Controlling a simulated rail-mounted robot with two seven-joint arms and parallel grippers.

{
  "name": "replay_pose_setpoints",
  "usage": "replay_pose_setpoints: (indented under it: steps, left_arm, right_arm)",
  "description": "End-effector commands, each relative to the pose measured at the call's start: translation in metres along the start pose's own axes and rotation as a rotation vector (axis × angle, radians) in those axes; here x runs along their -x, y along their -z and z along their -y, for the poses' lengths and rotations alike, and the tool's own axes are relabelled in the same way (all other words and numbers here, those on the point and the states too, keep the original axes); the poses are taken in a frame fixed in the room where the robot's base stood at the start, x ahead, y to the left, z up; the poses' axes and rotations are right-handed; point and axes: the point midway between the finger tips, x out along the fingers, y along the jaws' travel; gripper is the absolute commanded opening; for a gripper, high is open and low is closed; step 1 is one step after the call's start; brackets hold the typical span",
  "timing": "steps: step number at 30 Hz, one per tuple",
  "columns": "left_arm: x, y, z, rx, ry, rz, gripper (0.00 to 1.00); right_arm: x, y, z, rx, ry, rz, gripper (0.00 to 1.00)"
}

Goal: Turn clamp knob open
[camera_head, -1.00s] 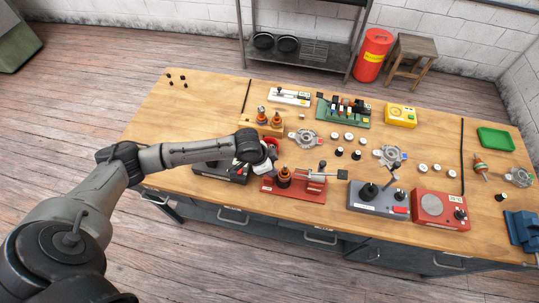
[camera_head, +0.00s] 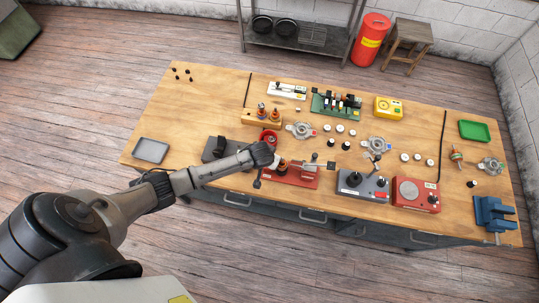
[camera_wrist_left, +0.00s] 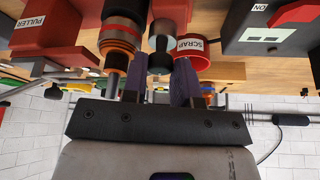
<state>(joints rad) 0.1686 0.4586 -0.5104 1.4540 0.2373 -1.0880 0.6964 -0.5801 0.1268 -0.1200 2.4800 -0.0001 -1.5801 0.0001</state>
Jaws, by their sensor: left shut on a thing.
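The red puller fixture (camera_head: 292,178) lies near the front edge of the bench, and its labelled base (camera_wrist_left: 42,30) shows at the upper left of the left wrist view. My left arm reaches in from the left to this fixture. My left gripper (camera_wrist_left: 160,84) is shut around a black knob-like end (camera_wrist_left: 160,62) with a grey cylinder (camera_wrist_left: 162,35) behind it. I cannot tell for sure that this is the clamp knob. A rotor with an orange band (camera_wrist_left: 120,45) is close beside the fingers. In the head view my wrist hides the fingertips. My right gripper is not in view.
The red scrap cup (camera_head: 268,136) stands close behind my wrist. A grey device with levers (camera_head: 362,184) and a red box (camera_head: 416,194) stand to the right. A grey tray (camera_head: 151,150) lies at the left, with free bench around it.

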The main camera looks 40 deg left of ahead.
Motion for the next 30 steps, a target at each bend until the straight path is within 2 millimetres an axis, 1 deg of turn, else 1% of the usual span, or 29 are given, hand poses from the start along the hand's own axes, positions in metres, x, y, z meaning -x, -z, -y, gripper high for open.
replay_pose_setpoints:
  steps: [1, 6, 24, 25, 30]
  left_arm:
    - [0.003, 0.0015, -0.0016, 0.021, 0.005, -0.001, 0.03]
    - [0.0018, 0.0012, -0.0015, 0.067, 0.025, -0.001, 0.03]
    - [0.0003, 0.0011, -0.0011, 0.095, 0.037, -0.002, 0.03]
    - [0.0003, 0.0011, -0.0011, 0.094, 0.037, -0.002, 0.3]
    - [0.0002, 0.0008, -0.0009, 0.094, 0.038, -0.001, 0.46]
  right_arm:
    - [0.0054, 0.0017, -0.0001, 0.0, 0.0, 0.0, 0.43]
    - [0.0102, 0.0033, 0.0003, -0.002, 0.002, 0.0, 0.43]
    - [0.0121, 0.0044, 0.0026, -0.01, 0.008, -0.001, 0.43]
    - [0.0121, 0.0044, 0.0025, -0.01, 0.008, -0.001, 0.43]
    - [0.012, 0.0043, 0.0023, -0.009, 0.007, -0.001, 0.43]
